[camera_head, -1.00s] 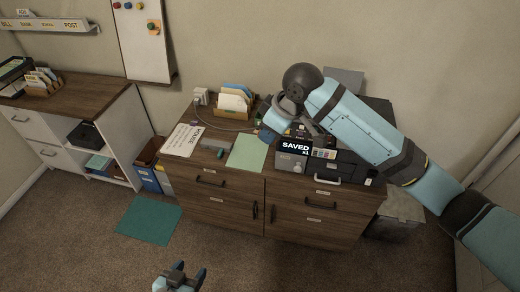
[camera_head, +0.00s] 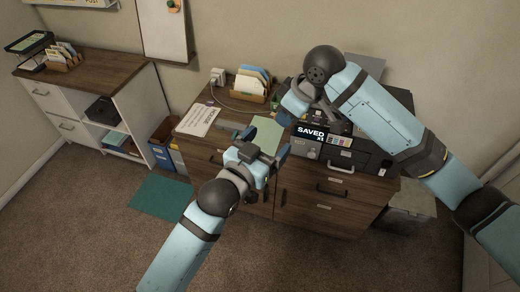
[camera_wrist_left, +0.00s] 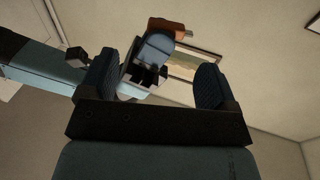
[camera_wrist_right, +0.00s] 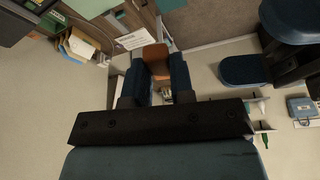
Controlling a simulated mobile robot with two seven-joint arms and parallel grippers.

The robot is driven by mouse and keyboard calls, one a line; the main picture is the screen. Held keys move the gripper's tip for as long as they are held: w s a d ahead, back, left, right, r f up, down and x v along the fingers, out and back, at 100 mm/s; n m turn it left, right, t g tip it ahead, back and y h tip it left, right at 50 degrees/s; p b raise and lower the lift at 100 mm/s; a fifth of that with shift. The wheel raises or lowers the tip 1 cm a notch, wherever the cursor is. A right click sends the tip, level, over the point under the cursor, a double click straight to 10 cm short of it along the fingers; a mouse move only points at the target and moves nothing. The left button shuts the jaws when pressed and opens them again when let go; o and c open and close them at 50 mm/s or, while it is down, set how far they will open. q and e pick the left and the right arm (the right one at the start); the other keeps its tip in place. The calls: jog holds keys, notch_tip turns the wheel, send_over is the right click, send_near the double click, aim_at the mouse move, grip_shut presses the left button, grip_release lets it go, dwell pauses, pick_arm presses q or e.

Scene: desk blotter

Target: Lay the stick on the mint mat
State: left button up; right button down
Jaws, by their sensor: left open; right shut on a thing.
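The mint mat (camera_head: 268,131) lies flat on the wooden cabinet top, partly hidden by my grippers. My right gripper (camera_head: 287,112) is above the cabinet, by the mat's right edge. In the right wrist view it (camera_wrist_right: 157,82) is shut on an orange-brown block, which I take for the stick (camera_wrist_right: 157,56). The stick also juts past the right fingers in the left wrist view (camera_wrist_left: 167,27). My left gripper (camera_head: 257,150) is open and empty, in front of and partly over the mat. In the left wrist view its fingers (camera_wrist_left: 152,85) are apart, with the right gripper beyond them.
A black box labelled SAVED (camera_head: 308,140) stands right of the mat. A white printed sheet (camera_head: 199,120) lies to the left, and a file holder (camera_head: 250,88) stands behind. My grippers are close together. A teal floor mat (camera_head: 160,197) lies front left.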

pick_arm(q)
jog(key=x, duration=0.9)
jog(key=shift+w+d, duration=0.1)
jog(key=shift+w, duration=0.2)
jog(key=c, duration=1)
jog(key=o, duration=1)
jog(key=v, duration=1.2)
